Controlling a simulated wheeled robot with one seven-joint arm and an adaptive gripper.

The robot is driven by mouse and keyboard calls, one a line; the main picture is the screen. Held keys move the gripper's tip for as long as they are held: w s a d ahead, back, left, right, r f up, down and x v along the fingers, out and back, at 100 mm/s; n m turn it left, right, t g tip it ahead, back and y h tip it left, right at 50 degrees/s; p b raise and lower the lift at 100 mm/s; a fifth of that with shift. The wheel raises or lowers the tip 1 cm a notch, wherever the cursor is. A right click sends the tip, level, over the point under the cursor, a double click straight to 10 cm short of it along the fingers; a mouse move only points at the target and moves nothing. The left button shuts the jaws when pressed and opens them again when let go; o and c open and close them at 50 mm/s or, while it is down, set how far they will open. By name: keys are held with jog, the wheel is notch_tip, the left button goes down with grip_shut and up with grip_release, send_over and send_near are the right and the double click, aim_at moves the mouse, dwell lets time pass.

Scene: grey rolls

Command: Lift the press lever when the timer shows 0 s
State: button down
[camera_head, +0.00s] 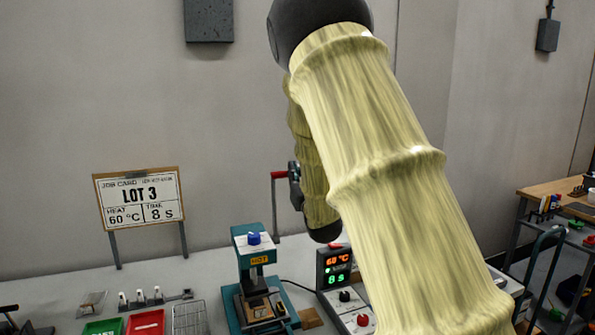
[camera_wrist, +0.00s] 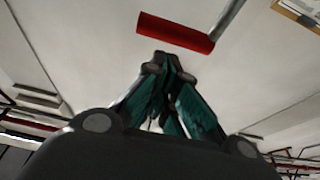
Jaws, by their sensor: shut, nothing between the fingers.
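The press (camera_head: 240,306) is teal, with a blue knob and a "HOT" label on its head. Its lever has an upright grey rod and a red handle (camera_head: 279,174) at the top. The handle also shows in the wrist view (camera_wrist: 175,33), just beyond my fingertips, apparently not gripped. My gripper (camera_wrist: 168,65) is shut and empty; in the head view it is mostly hidden beside the handle by my arm. The timer box (camera_head: 324,281) shows 60 °C in red and 8 s in green.
A job card (camera_head: 139,201) reads LOT 3, 60 °C, 8 s. Green (camera_head: 103,327) and red (camera_head: 146,323) trays and a wire rack (camera_head: 189,318) stand left of the press. The control box has a black knob and a red button. My arm covers the centre right.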

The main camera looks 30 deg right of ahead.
jog(key=shift+w+d+f, duration=0.15)
jog(key=shift+w+f, duration=0.15)
jog(key=shift+w, duration=0.3)
jog(key=w+b, duration=0.1)
jog(key=w+d+b, duration=0.1)
jog(key=w, duration=0.1)
jog(key=shift+w, duration=0.25)
jog(key=shift+a+r, duration=0.1)
jog(key=shift+r, duration=0.05)
